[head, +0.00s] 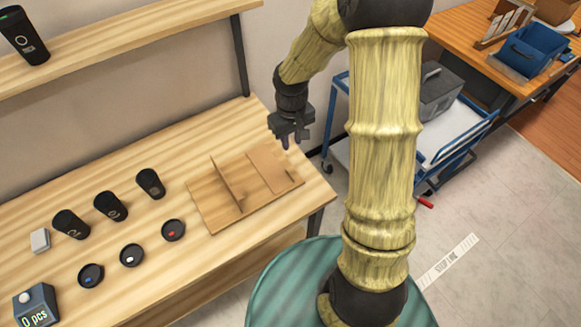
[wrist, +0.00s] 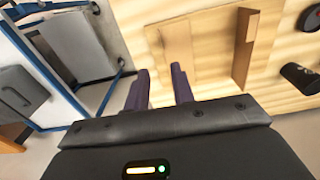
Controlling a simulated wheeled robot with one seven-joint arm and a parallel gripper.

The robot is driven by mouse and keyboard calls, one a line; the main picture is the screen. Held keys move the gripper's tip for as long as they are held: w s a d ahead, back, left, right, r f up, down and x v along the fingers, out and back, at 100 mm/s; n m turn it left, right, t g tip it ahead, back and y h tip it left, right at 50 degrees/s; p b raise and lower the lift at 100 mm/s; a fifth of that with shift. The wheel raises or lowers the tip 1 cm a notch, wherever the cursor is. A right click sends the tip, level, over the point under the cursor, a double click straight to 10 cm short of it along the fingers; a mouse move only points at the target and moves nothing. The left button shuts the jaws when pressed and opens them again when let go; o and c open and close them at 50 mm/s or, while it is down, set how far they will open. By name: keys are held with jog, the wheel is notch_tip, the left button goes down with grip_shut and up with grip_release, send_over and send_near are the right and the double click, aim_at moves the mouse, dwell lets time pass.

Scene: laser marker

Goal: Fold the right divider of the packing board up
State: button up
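The packing board (head: 207,203) lies flat near the right end of the workbench. Its left divider (head: 226,181) stands up across the board. Its right divider (head: 268,168) lies flat on the board's right half. In the wrist view the upright divider (wrist: 244,45) is right of the flat right divider (wrist: 180,48). My gripper (head: 286,140) is above the board's far right side, seemingly apart from it. The wrist view shows its two dark purple fingers (wrist: 160,72) spread with nothing between them. Its exact height above the board is hard to tell.
Several black cups (head: 110,206) and lids (head: 131,255) stand left of the board, with a counter box (head: 36,305) at the front left. A shelf (head: 130,40) runs above the bench's back. A blue cart (head: 445,145) stands beyond the bench's right end.

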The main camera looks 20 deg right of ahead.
aim_at(290, 174)
jog(key=shift+w+f, duration=0.45)
jog(key=shift+w, duration=0.4)
notch_tip(290, 174, down, 17)
jog(key=shift+a+f+p, duration=0.1)
jog(key=shift+f+p, duration=0.1)
jog(key=shift+p, duration=0.5)
grip_shut()
dwell(0.9)
